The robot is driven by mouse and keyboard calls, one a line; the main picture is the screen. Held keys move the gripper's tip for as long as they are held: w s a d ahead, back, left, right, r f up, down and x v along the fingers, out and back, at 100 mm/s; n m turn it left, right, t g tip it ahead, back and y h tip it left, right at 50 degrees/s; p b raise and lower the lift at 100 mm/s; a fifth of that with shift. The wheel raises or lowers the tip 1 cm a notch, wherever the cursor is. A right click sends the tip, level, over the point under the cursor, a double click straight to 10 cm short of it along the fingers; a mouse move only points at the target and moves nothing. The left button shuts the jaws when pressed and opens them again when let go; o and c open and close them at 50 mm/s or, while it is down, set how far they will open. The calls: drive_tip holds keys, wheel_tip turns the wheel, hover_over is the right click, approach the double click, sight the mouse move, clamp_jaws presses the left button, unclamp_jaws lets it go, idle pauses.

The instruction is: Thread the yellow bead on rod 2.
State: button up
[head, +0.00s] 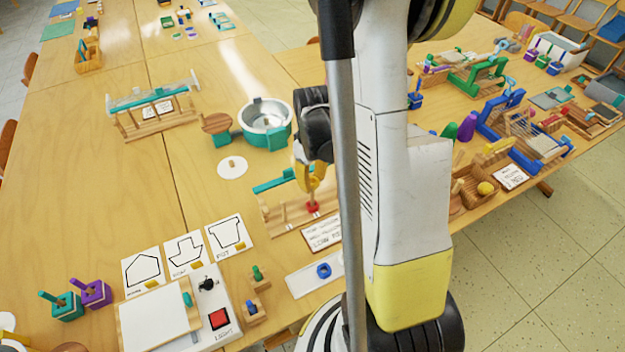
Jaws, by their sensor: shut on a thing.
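My gripper (312,180) is in the middle of the head view, pointing down over the wooden rod stand (275,222). It is shut on a small yellow piece that appears to be the yellow bead; bead and yellowish fingers are hard to tell apart. A red bead (312,208) sits low on the stand, just below the fingertips. Thin upright rods (284,214) stand on the base to its left. I cannot read rod numbers or tell which rod is under the gripper. My arm hides the stand's right end.
A teal bar (272,184) is behind the stand, and a printed card (322,236) lies in front. A metal bowl in a teal holder (265,125) stands behind.

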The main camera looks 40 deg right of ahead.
drive_tip(key=shift+f, duration=0.25)
drive_tip(key=shift+f+b, duration=0.25)
drive_tip(key=shift+b, duration=0.3)
drive_tip(key=shift+f, duration=0.1)
idle(0.8)
drive_tip(key=shift+f+b, duration=0.5)
drive_tip(key=shift+b, duration=0.25)
drive_tip(key=shift+f+b, duration=0.45)
drive_tip(key=shift+b, duration=0.15)
idle(0.7)
idle(0.3)
drive_tip(key=o, duration=0.8)
